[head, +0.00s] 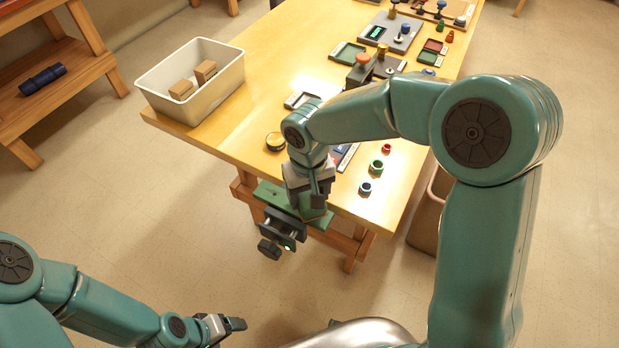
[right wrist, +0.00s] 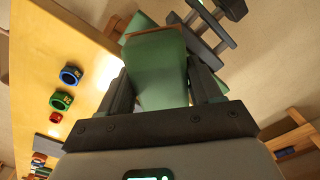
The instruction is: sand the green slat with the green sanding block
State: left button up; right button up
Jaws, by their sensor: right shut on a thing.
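The green slat (head: 268,193) lies across a dark vise (head: 285,228) at the near end of the table. My right gripper (head: 312,198) is over the right part of the slat, pointing down. It is shut on the green sanding block (right wrist: 160,70), which shows between its fingers in the right wrist view and has a brown edge. In that view the slat (right wrist: 138,22) shows partly behind the block. I cannot tell whether block and slat touch. My left gripper (head: 236,324) is low at the bottom, away from the table; its jaws are unclear.
A white bin (head: 190,110) with wooden blocks stands at the table's left corner. Blue, green and red rings (head: 377,165) lie right of my right gripper. Trays and fixtures fill the table's far part. A wooden shelf (head: 55,85) stands at the left. The near floor is clear.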

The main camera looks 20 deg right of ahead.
notch_tip(320, 180, up, 3)
jog(key=shift+w+f+p, duration=0.1)
jog(key=shift+p, duration=0.75)
jog(key=shift+r+p, duration=0.55)
jog(key=shift+r, duration=0.35)
jog(key=shift+m, duration=0.3)
